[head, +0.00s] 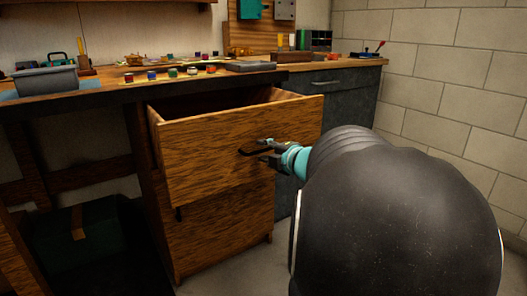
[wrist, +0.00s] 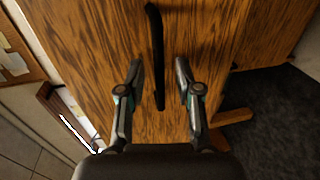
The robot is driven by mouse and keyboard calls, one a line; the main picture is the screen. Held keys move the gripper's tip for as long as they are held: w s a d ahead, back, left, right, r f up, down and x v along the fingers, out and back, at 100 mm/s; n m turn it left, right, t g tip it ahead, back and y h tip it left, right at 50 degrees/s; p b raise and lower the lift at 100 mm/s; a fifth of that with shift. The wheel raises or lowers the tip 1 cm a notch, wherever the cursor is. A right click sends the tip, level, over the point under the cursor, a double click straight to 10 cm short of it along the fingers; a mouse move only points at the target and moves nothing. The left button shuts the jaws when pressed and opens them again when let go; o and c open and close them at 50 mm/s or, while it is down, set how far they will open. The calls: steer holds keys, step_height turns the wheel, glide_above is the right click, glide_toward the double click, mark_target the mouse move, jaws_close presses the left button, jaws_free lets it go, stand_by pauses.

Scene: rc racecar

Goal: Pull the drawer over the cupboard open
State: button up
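The wooden drawer (head: 225,148) stands pulled out from under the workbench, and its open top and inner walls show in the head view. Its front fills much of the wrist view (wrist: 215,40). A dark bar handle (wrist: 157,60) is on that front. My gripper (head: 257,147) is at the handle. In the wrist view, its two fingers (wrist: 159,72) are open, one on each side of the handle, with gaps visible between fingers and bar. The wooden cupboard front (head: 225,228) below the drawer is closed.
The workbench top (head: 130,90) holds small paint pots (head: 172,73), a grey tray (head: 45,80) and tools. A dark grey cabinet (head: 345,100) stands to the right, before a block wall (head: 450,90). A dark green box (head: 75,240) sits under the bench at left.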

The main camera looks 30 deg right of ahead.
steer(key=s+r, duration=0.2)
steer(key=s, duration=0.8)
steer(key=shift+s, duration=0.4)
steer(key=shift+r, duration=0.1)
